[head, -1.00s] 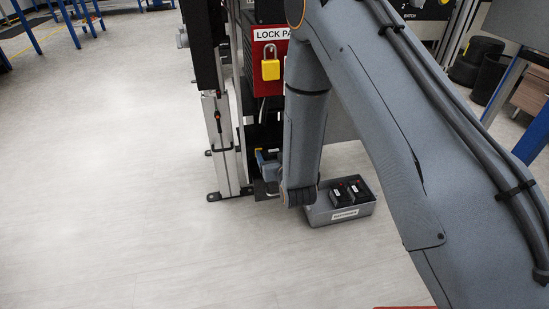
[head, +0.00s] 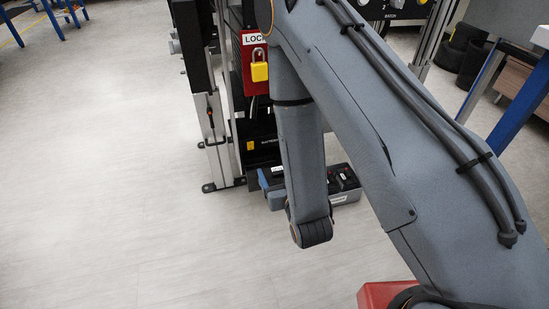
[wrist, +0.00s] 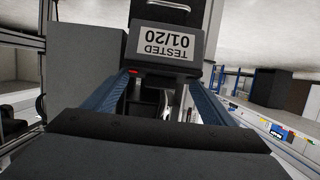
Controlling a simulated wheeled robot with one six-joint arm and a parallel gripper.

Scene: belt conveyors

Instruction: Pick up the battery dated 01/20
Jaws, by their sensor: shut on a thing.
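A dark battery (wrist: 168,42) with a white label reading "TESTED 01/20" is in the wrist view, the label upside down to me. My gripper (wrist: 160,76) is shut on it, with a blue finger on each side of the battery. My arm hides most of the gripper there, and I cannot make out the held battery clearly.
The rack (head: 222,125) with a red lock panel (head: 249,52) and yellow padlock (head: 259,68) stands close by. The floor at left is clear.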

